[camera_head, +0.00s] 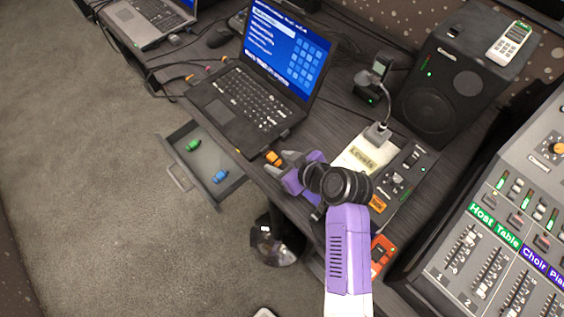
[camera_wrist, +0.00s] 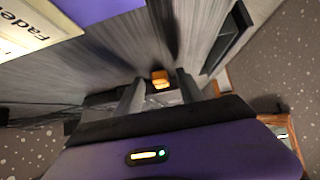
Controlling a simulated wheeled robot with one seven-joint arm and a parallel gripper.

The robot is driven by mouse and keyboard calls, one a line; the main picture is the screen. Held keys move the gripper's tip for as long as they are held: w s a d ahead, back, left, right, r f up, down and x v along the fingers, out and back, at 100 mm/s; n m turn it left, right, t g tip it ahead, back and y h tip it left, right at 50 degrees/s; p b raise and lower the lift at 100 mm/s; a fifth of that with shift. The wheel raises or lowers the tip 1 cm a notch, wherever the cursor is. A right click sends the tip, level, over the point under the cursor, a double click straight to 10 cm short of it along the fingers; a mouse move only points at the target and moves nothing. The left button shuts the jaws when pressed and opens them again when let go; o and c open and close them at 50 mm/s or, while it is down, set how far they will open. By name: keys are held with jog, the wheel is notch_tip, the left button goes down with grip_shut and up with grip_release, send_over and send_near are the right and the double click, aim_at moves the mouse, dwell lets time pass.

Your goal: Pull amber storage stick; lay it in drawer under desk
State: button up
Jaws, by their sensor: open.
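The amber storage stick (camera_head: 273,158) is by the front right corner of the black laptop (camera_head: 245,105); I cannot tell whether it is still plugged in. My gripper (camera_head: 284,167) is just right of it, with its fingers pointing at it. In the wrist view the amber stick (camera_wrist: 160,79) lies between the two spread fingers (camera_wrist: 158,92), with gaps on both sides. The gripper is open and holds nothing. The drawer (camera_head: 190,137) under the desk is pulled out. A green stick (camera_head: 193,145) and a blue stick (camera_head: 220,176) lie apart inside it.
Another laptop (camera_head: 140,30) is at the back left. The drawer's middle has bare room.

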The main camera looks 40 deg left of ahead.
jog(key=shift+c, duration=0.3)
grip_shut()
jog(key=shift+d, duration=0.2)
jog(key=shift+s+d+p, duration=0.2)
jog(key=shift+d+p, duration=0.4)
jog(key=shift+d, duration=1.5)
